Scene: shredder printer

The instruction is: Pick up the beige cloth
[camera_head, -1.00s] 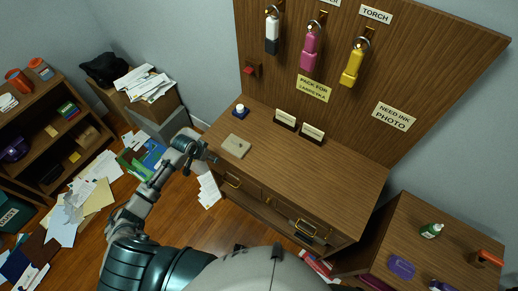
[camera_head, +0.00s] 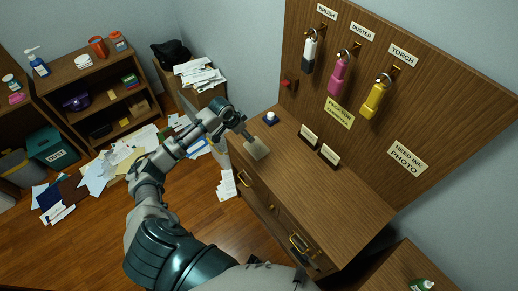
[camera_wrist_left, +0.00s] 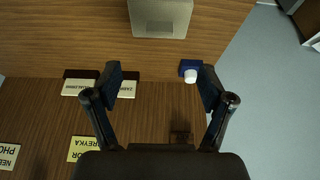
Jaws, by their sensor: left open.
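The beige cloth (camera_head: 256,148) is a small flat folded square on the wooden desk top, near its left end. In the left wrist view the cloth (camera_wrist_left: 160,30) shows at the top middle, partly cut off by the frame edge. My left gripper (camera_head: 247,136) is at the cloth's far-left edge in the head view, seemingly just above it and partly covering it. In the left wrist view its two fingers (camera_wrist_left: 160,80) are spread apart with nothing between them, and the cloth lies outside them. My right gripper is in neither view.
A blue block with a white top (camera_head: 270,118) stands close behind the cloth; it shows by one fingertip in the wrist view (camera_wrist_left: 189,72). Small signs (camera_head: 308,136) stand along the back panel (camera_head: 450,100). The desk top (camera_head: 330,205) toward the right is clear.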

